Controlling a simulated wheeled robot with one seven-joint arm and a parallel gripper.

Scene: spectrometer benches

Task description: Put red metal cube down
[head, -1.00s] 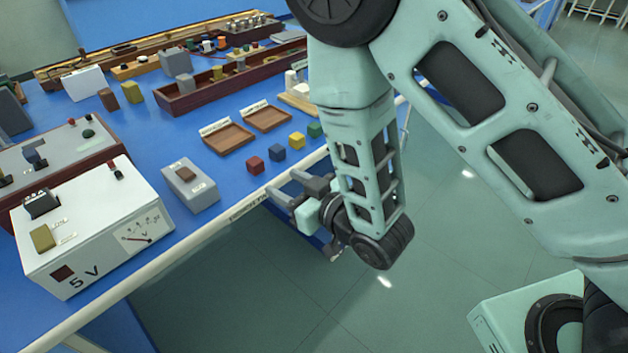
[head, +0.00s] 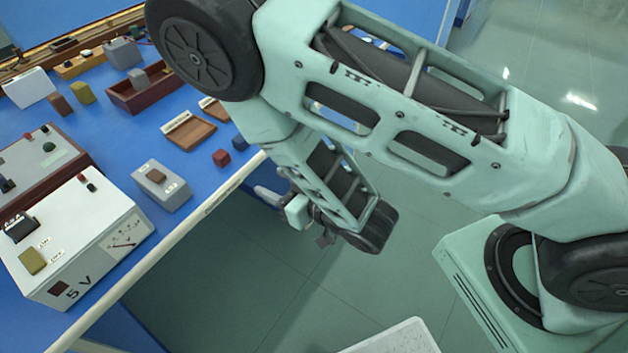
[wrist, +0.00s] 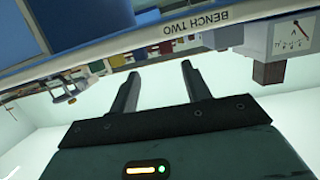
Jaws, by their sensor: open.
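The red metal cube (head: 221,158) rests on the blue bench top near its front edge in the head view. My gripper (head: 262,194) is at the bench's front edge, to the right of the cube and apart from it. In the wrist view my gripper (wrist: 158,82) has its two fingers spread with nothing between them. I cannot make out the red cube in the wrist view. A blue cube (head: 239,143) sits just right of the red one. My arm hides the bench beyond it.
Two shallow wooden trays lie behind the cubes, the nearer one (head: 190,137) in full view. A grey box (head: 161,187) and a white 5 V meter box (head: 75,240) stand to the left. The bench's pale front rail (head: 150,270) borders open floor.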

